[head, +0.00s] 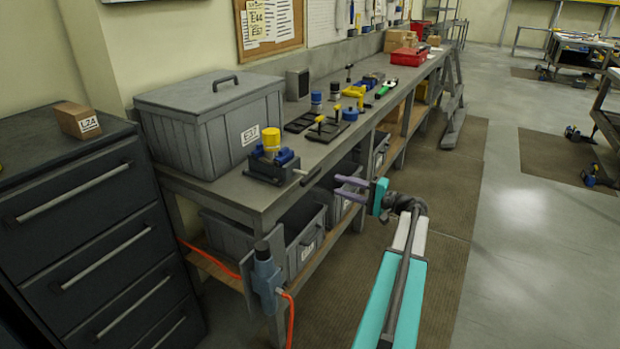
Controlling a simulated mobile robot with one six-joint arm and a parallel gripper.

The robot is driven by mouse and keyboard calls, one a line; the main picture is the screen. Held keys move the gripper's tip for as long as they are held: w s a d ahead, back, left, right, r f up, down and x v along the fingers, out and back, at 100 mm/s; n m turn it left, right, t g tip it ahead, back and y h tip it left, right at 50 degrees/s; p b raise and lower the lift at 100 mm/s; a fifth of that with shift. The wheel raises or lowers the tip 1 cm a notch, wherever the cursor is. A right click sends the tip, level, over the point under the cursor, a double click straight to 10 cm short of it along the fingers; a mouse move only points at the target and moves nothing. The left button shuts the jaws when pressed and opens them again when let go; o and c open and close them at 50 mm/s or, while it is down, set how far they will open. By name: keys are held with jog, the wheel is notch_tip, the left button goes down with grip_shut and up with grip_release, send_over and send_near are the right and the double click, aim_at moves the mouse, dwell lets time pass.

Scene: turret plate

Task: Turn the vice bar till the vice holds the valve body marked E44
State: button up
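A dark vice with blue jaws (262,170) is fixed at the near front edge of the bench. A yellow cylindrical part (271,138) stands upright between the blue jaws, probably the valve body; no E44 mark is readable on it. I cannot tell whether the jaws touch it. The vice bar (301,172) sticks out at the vice's right side, over the bench edge. My gripper (337,187) is off the front edge, right of the bar and a little lower. Its two purple fingers are apart, pointing left toward the bar, with nothing seen between them.
A lidded grey bin (215,120) marked E37 stands left of the vice. Dark trays (327,131) and several blue or yellow parts lie behind it. A blue tool (265,277) with an orange hose hangs at the bench's near end. The floor mat (435,205) is clear.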

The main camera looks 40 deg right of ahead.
aim_at(313, 177)
jog(key=p+x, duration=0.4)
jog(key=x, duration=0.8)
jog(key=shift+w, duration=0.35)
